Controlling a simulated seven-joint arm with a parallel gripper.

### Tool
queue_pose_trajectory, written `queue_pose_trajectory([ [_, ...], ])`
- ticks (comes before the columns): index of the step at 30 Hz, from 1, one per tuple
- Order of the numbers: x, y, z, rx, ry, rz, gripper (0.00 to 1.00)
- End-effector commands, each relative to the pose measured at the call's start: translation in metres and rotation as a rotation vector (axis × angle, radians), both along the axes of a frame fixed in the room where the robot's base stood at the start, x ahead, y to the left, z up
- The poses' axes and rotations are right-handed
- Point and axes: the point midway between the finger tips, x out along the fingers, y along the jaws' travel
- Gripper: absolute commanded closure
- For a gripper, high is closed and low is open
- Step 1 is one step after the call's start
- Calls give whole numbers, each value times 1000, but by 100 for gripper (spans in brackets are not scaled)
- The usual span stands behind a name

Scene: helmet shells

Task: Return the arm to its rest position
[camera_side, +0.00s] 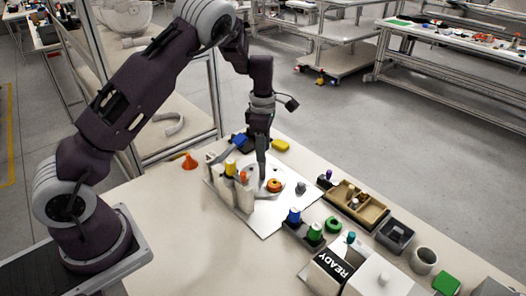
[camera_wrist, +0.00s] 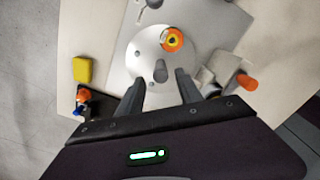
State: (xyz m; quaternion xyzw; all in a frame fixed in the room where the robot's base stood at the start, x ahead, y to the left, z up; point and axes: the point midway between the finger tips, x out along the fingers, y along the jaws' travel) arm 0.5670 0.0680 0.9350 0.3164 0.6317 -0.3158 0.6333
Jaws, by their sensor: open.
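My gripper (camera_wrist: 160,88) is open in the wrist view, its two dark fingers apart with nothing held between them. It points down over a light round plate (camera_wrist: 132,62) on a pale board (camera_wrist: 200,18). A short grey peg (camera_wrist: 160,71) stands on the plate just beyond the fingertips. My arm is stretched out over the table.
Upright pale blocks (camera_side: 215,172) with yellow and orange tops stand close left of my gripper. A yellow block (camera_side: 280,145) lies behind. The front-left table is clear.

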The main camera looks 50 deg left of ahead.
Motion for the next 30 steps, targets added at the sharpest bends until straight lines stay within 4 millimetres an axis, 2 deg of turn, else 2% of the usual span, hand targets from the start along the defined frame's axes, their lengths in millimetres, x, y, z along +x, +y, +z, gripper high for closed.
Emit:
queue_pose_trajectory([
  [2,-1,-3,8,-8,-9,-24,57],
  [4,-7,-13,33,-33,-36,-108,57],
  [5,-13,-19,49,-48,-56,-170,57],
  [8,-45,-48,115,-86,-144,-463,57],
  [9,-63,-60,140,-87,-183,-601,57],
  [11,-95,-77,174,-71,-243,-823,57],
  [12,-119,-87,194,-45,-280,-977,57],
  [14,-158,-101,217,19,-331,-1217,57],
  [15,-185,-107,228,77,-354,-1375,57],
  [18,-244,-117,237,250,-368,-1728,57],
  [21,-284,-117,233,409,-331,-1978,57],
  [24,-305,-115,226,511,-287,-2115,57],
  [30,-311,-114,223,547,-266,-2164,57],
])
